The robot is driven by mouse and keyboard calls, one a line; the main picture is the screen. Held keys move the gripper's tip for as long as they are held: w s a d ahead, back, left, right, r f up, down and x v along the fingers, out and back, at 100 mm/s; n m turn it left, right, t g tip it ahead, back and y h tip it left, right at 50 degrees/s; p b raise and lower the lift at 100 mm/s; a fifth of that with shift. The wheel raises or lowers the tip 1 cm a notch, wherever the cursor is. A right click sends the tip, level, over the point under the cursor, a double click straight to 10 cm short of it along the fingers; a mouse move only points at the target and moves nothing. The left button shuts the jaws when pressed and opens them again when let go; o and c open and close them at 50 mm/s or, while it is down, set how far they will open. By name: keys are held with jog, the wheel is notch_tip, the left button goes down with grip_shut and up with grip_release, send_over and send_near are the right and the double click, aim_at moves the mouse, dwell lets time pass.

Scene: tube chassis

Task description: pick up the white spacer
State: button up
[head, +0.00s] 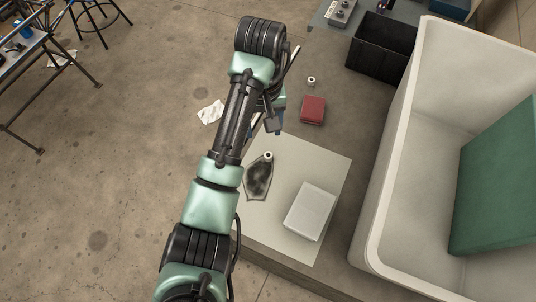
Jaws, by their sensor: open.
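A small white ring-shaped piece (311,80), which looks like the white spacer, lies on the grey-brown bench top above a red box. A second small pale round piece (268,156) sits at the top end of a dark stained cloth (258,178) on the pale board. I cannot tell for certain which is the spacer. My gripper (273,124) is open, near the bench's left edge, left of the red box and above the dark cloth in the picture. My arm partly hides it. It is apart from both small pieces.
A black bin (381,48) stands at the back. A large white tub (385,200) with a green block (495,185) walls off the right. Crumpled paper (211,112) lies on the floor.

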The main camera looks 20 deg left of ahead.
send_over(268, 154)
jog(key=a, duration=0.1)
notch_tip(268, 154, down, 5)
jog(key=shift+f, duration=0.1)
jog(key=f, duration=0.2)
jog(key=d+f+p, duration=0.1)
jog(key=f, duration=0.1)
jog(key=shift+f, duration=0.65)
grip_shut()
